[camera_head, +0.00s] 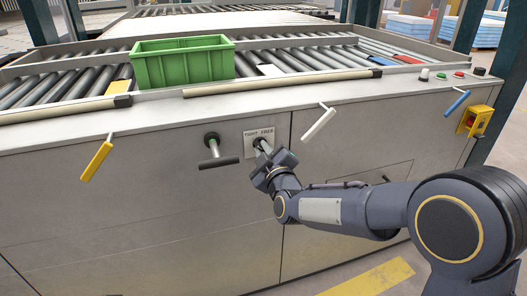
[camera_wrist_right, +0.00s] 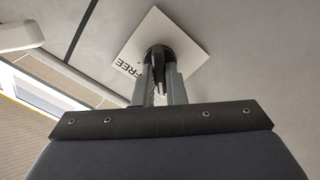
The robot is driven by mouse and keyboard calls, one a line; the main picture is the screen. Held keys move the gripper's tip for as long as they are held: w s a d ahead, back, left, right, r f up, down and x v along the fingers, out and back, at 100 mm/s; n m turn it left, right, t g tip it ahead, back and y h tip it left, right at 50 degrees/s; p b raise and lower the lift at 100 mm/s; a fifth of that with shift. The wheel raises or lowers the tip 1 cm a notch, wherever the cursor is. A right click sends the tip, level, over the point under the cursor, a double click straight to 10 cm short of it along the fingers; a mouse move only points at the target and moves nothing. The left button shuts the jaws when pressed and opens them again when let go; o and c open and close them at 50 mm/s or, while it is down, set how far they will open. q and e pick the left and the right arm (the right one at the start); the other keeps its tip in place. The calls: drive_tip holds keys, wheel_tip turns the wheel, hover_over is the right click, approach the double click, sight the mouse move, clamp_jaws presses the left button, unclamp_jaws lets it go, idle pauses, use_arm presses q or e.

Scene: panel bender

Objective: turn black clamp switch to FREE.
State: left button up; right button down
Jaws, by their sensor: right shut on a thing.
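The black clamp switch (camera_wrist_right: 157,54) is a round dark knob on a white label plate (camera_head: 250,139) on the machine's front panel. The plate reads TIGHT on its left and FREE on its right. In the wrist view the plate looks tilted and only FREE is readable. My right gripper (camera_head: 263,149) reaches the switch from the lower right and is shut on it. Its two fingers (camera_wrist_right: 160,82) lie at the knob and hide part of it. Which way the switch points is hard to tell. My left gripper is not in view.
A black T-handle (camera_head: 218,160) sticks out just left of the plate. Yellow (camera_head: 97,161), white (camera_head: 319,123) and blue (camera_head: 457,102) levers hang along the panel. A green crate (camera_head: 183,66) stands on the rollers above. A yellow box with a red button (camera_head: 470,119) is at the right.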

drive_tip(key=shift+d+f+m+b, duration=0.1)
drive_tip(key=shift+m+b, duration=2.35)
drive_tip(key=shift+m, duration=2.05)
drive_tip(key=shift+d+m+b, duration=0.1)
drive_tip(key=shift+m+b, duration=2.35)
drive_tip(key=shift+m, duration=2.05)
drive_tip(key=c, duration=1.5)
unclamp_jaws()
